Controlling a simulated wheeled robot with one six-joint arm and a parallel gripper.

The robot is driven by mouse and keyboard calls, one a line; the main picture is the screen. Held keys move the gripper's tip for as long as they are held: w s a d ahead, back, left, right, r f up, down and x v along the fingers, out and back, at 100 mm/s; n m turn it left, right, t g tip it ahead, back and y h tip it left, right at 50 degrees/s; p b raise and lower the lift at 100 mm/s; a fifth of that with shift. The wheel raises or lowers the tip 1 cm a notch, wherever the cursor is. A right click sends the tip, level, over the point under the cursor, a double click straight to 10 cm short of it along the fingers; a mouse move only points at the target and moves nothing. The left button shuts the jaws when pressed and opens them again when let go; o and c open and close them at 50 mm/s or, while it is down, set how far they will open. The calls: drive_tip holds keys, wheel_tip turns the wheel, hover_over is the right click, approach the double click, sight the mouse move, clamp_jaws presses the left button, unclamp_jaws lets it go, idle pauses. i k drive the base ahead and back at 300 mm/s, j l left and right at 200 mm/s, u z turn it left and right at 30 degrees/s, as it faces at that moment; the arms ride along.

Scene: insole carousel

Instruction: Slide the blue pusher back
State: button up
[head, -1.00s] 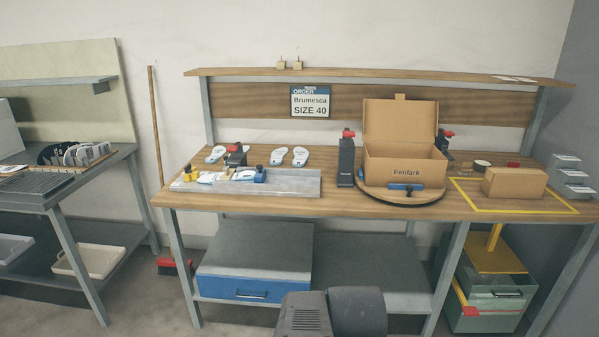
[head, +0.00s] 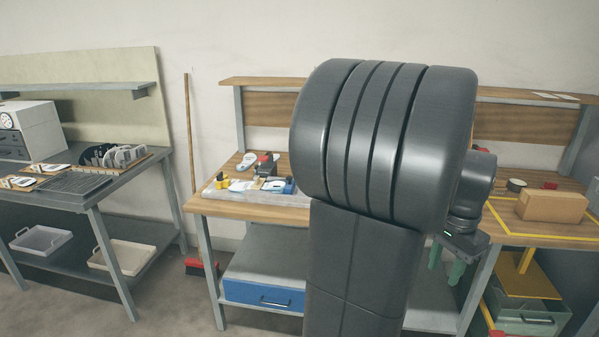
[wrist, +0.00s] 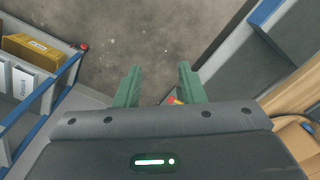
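A blue block (head: 289,186), which looks like the blue pusher, stands at the right of the small parts on the grey metal track (head: 262,198) on the workbench. My arm hides the track's right end in the head view. My gripper (head: 446,262) is right of my arm, well away from the blue block, with its green fingers pointing down near the bench's front edge. In the wrist view my gripper (wrist: 158,86) is open and empty, its fingers apart over the grey floor. The blue block is not identifiable in the wrist view.
My arm hides the middle of the workbench. A closed cardboard box (head: 553,206) lies in a yellow-marked area at right. A green bin (head: 527,306) stands below. A second bench with a rack (head: 110,155) is at left. A blue-fronted drawer (head: 262,294) is under the workbench.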

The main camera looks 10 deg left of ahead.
sight(290, 187)
drive_tip(key=i+j, duration=0.35)
drive_tip(key=i+j+u, duration=0.15)
drive_tip(key=i+j, duration=0.15)
drive_tip(key=i, duration=0.15)
drive_tip(key=i+j, duration=0.3)
drive_tip(key=i, duration=0.15)
drive_tip(key=i+j+u, duration=0.1)
drive_tip(key=i+j, duration=0.2)
drive_tip(key=i, duration=0.15)
drive_tip(key=i+j+u, duration=0.1)
drive_tip(key=i+j, duration=0.15)
drive_tip(key=i, duration=0.15)
